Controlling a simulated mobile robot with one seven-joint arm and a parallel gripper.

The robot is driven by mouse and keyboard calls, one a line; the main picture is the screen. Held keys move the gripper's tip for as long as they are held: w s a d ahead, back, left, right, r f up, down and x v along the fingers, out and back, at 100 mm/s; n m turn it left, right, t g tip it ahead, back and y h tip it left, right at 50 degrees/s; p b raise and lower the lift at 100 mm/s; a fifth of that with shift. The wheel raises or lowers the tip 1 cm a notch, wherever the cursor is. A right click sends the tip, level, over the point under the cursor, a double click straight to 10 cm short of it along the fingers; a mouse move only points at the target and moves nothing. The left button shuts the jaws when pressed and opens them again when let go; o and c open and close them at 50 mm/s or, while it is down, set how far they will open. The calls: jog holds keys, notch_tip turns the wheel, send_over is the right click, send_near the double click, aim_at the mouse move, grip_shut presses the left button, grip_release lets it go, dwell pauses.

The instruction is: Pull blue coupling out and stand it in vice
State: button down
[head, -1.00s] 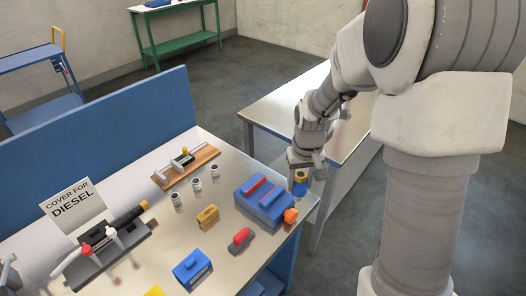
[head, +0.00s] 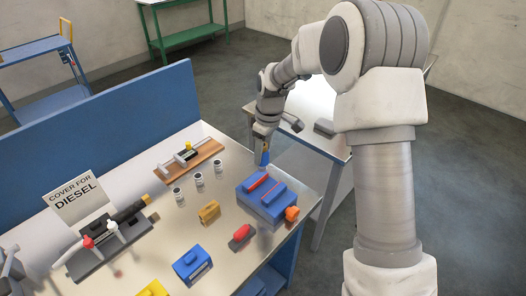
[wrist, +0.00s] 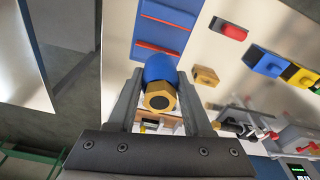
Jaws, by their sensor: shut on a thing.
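My gripper (wrist: 160,100) is shut on the blue coupling (wrist: 160,68), which has a brass hex end facing the wrist camera. In the head view my gripper (head: 264,140) holds the coupling (head: 264,158) above the bench, close to the far edge of a blue block with two red strips (head: 252,201). This block looks like the vice, with an orange knob (head: 292,213) at its right end. In the wrist view the block (wrist: 170,15) lies beyond the coupling. I cannot tell whether coupling and block touch.
On the bench (head: 225,235) stand a wooden board with a clamp (head: 205,155), small white cylinders (head: 199,179), a yellow block (head: 209,212), a red piece (head: 240,236) and a blue box (head: 192,265). A grey fixture (head: 90,262) sits left. A side table (head: 325,165) is right.

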aim_at(264, 170)
jog(key=shift+f+b, duration=2)
jog(key=shift+f, duration=0.75)
jog(key=shift+f+b, duration=1.4)
jog(key=shift+f, duration=0.4)
jog(key=shift+c, duration=1.2)
grip_release()
jog(key=r, duration=0.5)
jog(key=d+r, duration=0.1)
jog(key=r, duration=0.5)
jog(key=s+r, duration=0.1)
jog(key=r, duration=0.4)
jog(key=shift+s+d+r, duration=0.1)
jog(key=shift+d+r, duration=0.25)
jog(key=shift+d, duration=0.05)
jog(key=shift+r, duration=0.35)
